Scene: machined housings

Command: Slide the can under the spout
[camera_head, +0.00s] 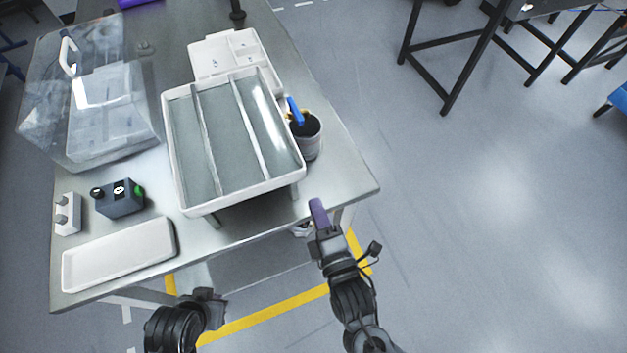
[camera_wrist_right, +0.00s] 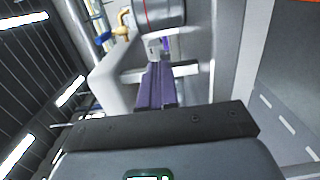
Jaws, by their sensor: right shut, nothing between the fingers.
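The grey can (camera_head: 311,145) with a dark open top stands on the table beside the right wall of the white raised tray. The brass spout with its blue handle (camera_head: 295,111) comes out of the tray's side and shows over the can's far-left rim. In the right wrist view the can (camera_wrist_right: 160,12) is cut off at the top, with the brass spout (camera_wrist_right: 119,30) to its left. My right gripper (camera_head: 318,212) has purple fingers, shut and empty, near the table's front edge, apart from the can. My left gripper (camera_head: 208,306) is off the front edge; its fingers are unclear.
The white divided tray (camera_head: 178,150) stands on legs and fills the middle of the table. A shallow white tray (camera_head: 118,255), a dark control box (camera_head: 120,200) and a clear bin (camera_head: 90,135) are on the left. Bare table (camera_head: 345,180) lies right of the can.

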